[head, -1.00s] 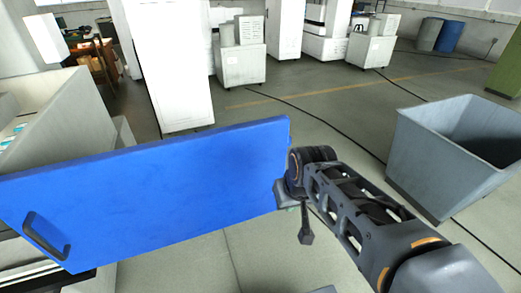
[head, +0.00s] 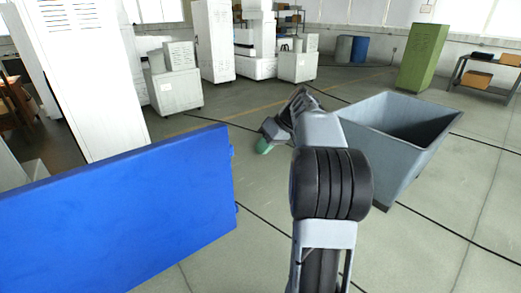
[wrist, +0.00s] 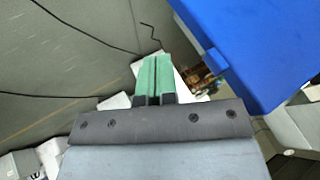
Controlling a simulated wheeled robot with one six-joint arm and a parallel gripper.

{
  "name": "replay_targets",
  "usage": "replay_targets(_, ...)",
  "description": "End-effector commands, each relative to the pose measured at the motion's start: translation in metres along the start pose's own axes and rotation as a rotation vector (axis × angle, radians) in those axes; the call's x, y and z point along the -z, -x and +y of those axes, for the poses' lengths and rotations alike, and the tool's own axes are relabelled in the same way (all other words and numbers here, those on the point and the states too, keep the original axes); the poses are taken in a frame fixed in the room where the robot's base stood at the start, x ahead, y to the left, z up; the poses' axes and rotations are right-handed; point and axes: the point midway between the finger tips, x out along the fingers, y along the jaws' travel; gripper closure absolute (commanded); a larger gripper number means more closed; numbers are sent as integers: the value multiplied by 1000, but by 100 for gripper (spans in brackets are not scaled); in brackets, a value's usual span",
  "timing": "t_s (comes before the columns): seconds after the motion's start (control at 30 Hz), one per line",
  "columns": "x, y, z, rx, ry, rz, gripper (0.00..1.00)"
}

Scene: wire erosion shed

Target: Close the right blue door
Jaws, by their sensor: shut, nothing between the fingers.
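The blue door (head: 130,215) stands open at the lower left of the head view, its face towards me. Small blue tabs show on its right edge; its left end is cut off by the picture. My gripper (head: 264,147) is just right of the door's upper right corner in the picture, apart from it. In the wrist view the green fingers (wrist: 153,78) are together and empty. The blue door (wrist: 255,45) fills the upper right there, beside the fingers with a gap. The handle is not in view.
A grey open bin (head: 385,150) stands to the right of my arm. A tall white cabinet (head: 85,70) stands behind the door. White boxes (head: 173,85) and a green cabinet (head: 422,57) are further back. Black cables cross the floor, and open floor lies at the right.

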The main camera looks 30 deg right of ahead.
Motion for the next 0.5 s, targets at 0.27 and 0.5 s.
replay_targets(0.27,-1,-55,0,0,-1,-3,100)
replay_targets(0.5,0,-78,-18,-2,0,-1,100)
